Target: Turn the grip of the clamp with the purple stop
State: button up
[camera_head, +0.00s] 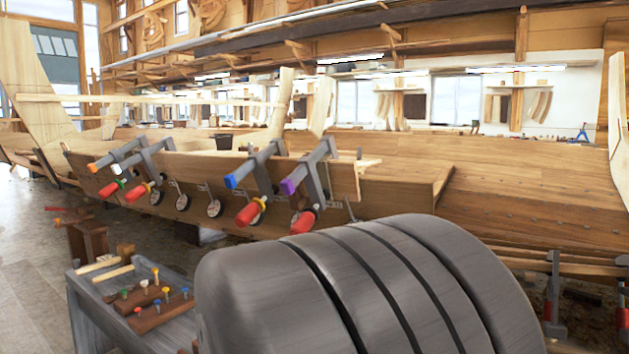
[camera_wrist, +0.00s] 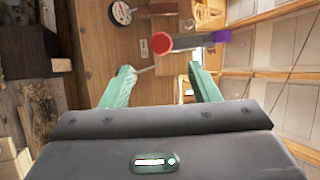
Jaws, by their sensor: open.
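The clamp with the purple stop (camera_head: 289,187) hangs over the hull's upper edge, rightmost of a row of clamps. Its red grip (camera_head: 304,222) points down toward the lower left. In the wrist view the red grip (camera_wrist: 161,43) shows nearly end-on, with the purple stop (camera_wrist: 222,35) to its right. My gripper (camera_wrist: 160,68) is open, its two green fingers apart and nothing between them. The grip's red end lies just ahead of the fingertips, roughly centred between them. My fingers do not show in the head view, where my grey arm fills the lower middle.
A clamp with a blue stop (camera_head: 231,181) stands just left, its red grip (camera_head: 248,213) close by. A clamp with an orange stop (camera_head: 93,168) is farther left. Round dials (camera_head: 214,208) line the plank. A grey cart (camera_head: 88,308) holding coloured-topped tools stands lower left.

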jog(key=n+g+h+p, duration=0.65)
jog(key=n+p, duration=0.55)
jog(key=p, duration=1)
send_near(305, 225)
jog(key=shift+t, duration=0.25)
jog(key=x, duration=0.4)
jog(key=f+x, duration=0.1)
jog(key=x, duration=0.3)
jog(key=a+x, duration=0.1)
jog(key=x, duration=0.3)
jog(key=shift+w+f, duration=0.2)
jog(key=shift+w, duration=0.25)
jog(key=c, duration=1)
